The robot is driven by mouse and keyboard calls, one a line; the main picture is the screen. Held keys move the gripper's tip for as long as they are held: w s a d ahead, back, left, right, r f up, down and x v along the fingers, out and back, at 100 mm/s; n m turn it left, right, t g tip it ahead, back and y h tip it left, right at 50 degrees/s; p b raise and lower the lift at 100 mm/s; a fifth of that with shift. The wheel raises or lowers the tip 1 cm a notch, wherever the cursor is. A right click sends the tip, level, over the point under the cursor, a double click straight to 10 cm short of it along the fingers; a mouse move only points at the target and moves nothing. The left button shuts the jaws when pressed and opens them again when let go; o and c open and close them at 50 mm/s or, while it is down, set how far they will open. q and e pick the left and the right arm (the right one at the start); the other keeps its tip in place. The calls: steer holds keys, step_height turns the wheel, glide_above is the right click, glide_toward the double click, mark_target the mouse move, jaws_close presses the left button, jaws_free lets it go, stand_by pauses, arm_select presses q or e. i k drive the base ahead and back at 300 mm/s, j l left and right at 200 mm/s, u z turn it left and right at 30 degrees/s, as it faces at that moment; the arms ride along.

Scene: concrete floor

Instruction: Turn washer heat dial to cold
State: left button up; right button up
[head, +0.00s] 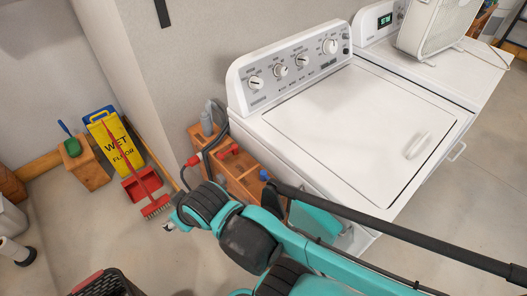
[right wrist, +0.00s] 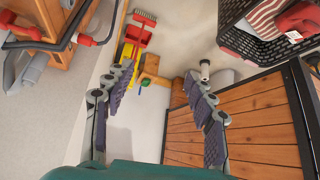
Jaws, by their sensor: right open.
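The white washer (head: 365,125) stands in the middle of the head view, with its lid shut. Its sloped grey panel carries a row of several round white dials, with a left dial (head: 255,82), a second dial (head: 281,71), a third dial (head: 302,60) and a larger right dial (head: 330,46). Their labels are too small to read, so I cannot tell which is the heat dial. My right gripper (head: 171,226) is low and left of the washer, away from the panel. In the right wrist view (right wrist: 160,78) its fingers are apart and empty. My left gripper is not in view.
A second white machine (head: 490,75) stands at the right with a box fan (head: 435,30) on it. A wooden caddy (head: 240,175) sits beside the washer. A yellow wet-floor sign (head: 117,145), red dustpan (head: 143,183) and black basket (right wrist: 265,45) are around the floor.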

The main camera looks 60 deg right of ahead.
mark_target(279, 70)
steer(key=k+j+z, duration=0.1)
steer(key=z, duration=0.75)
steer(key=i+z, duration=0.1)
steer(key=z, duration=1.65)
steer(key=k+l+u, duration=0.15)
steer(key=k+l, duration=0.3)
steer(key=k, duration=0.05)
